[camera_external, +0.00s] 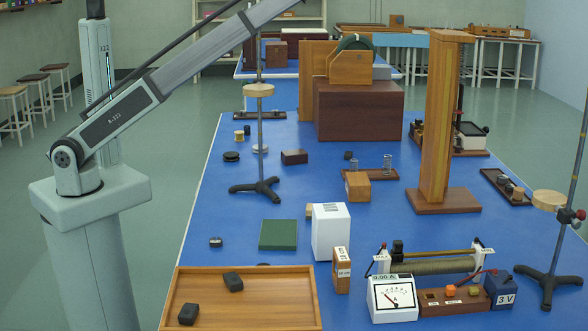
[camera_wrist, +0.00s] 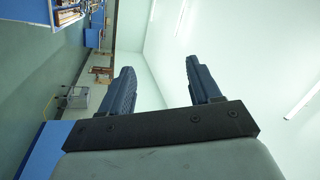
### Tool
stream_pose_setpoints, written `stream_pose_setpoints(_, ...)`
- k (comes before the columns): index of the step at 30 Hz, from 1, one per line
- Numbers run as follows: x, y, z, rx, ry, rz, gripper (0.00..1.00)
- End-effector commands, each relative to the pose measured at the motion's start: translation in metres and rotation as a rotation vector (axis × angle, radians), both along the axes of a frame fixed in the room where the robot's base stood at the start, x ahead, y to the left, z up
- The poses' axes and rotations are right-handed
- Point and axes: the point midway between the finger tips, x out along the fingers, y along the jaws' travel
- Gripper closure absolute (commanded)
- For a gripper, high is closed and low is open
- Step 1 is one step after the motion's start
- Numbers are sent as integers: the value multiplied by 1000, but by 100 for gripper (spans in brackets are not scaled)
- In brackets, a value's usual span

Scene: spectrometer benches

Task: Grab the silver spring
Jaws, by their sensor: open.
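Two small upright silvery pieces stand on a low brown board (camera_external: 383,175) right of the middle of the blue table in the external view. The right one (camera_external: 387,162) looks like a silver spring, but it is too small to be sure. The left one (camera_external: 366,165) is shorter and similar. My gripper (camera_wrist: 161,88) shows in the wrist view with its two dark fingers wide apart and nothing between them. In the external view my arm rises from the left and leaves the top of the picture, so my gripper is hidden there, away from the board.
A wooden block (camera_external: 358,187) stands just in front of the silvery pieces. A tall wooden post (camera_external: 437,120) rises to their right. A stand with a rod (camera_external: 260,150) is to their left. A wooden tray (camera_external: 255,310) with dark blocks lies at the front left.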

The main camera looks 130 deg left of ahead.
Motion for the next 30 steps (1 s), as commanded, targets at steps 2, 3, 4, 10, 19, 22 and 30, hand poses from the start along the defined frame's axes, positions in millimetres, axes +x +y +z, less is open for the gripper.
stream_pose_setpoints(2, -37, 24, 36, 10, -70, -7, 37)
stream_pose_setpoints(3, -56, 33, 52, 16, -105, -14, 37)
stream_pose_setpoints(4, -69, 39, 63, 19, -130, -19, 37)
stream_pose_setpoints(10, -142, 63, 118, 53, -265, -45, 37)
stream_pose_setpoints(19, -207, 98, 141, 84, -335, -50, 37)
stream_pose_setpoints(22, -214, 123, 118, 76, -289, -33, 37)
stream_pose_setpoints(30, -206, 187, 26, 20, -87, 26, 37)
